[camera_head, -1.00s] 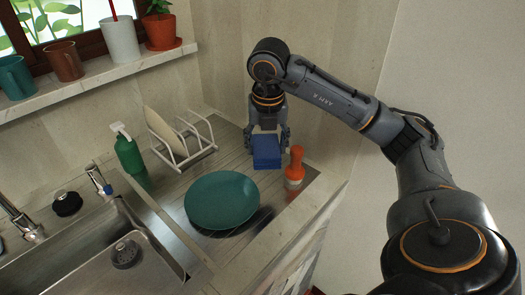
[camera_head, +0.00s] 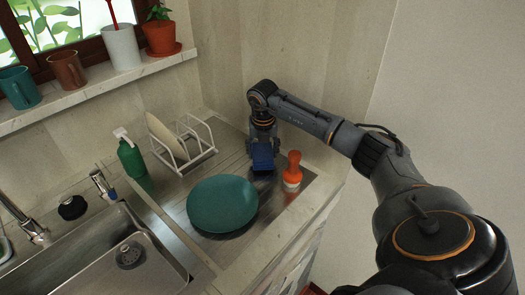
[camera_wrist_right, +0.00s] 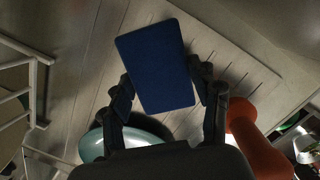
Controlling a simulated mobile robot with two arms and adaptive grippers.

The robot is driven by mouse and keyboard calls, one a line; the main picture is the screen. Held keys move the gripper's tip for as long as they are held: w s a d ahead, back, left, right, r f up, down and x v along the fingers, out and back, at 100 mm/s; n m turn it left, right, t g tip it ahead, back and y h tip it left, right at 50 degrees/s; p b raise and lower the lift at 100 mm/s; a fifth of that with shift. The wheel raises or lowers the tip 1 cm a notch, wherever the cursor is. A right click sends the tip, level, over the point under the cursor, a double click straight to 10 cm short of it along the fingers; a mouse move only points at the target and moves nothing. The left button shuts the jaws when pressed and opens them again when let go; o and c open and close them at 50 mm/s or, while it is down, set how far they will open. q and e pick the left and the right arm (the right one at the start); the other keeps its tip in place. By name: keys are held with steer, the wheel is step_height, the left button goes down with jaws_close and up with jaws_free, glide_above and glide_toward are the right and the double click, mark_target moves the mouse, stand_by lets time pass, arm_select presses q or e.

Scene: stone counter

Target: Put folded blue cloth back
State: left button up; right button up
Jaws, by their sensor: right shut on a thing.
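The folded blue cloth (camera_head: 262,157) is a small blue block at the far right of the drainboard, near the back wall. My left gripper is not in view.
An orange-handled brush (camera_head: 293,168) stands close to the right of the cloth. A teal plate (camera_head: 222,204) lies in front. A white dish rack (camera_head: 193,148) with a plate and a green bottle (camera_head: 131,157) are to the left, beside the sink (camera_head: 95,262).

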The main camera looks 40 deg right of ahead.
steer(key=shift+f, duration=0.5)
steer(key=shift+f, duration=0.1)
steer(key=o, duration=1)
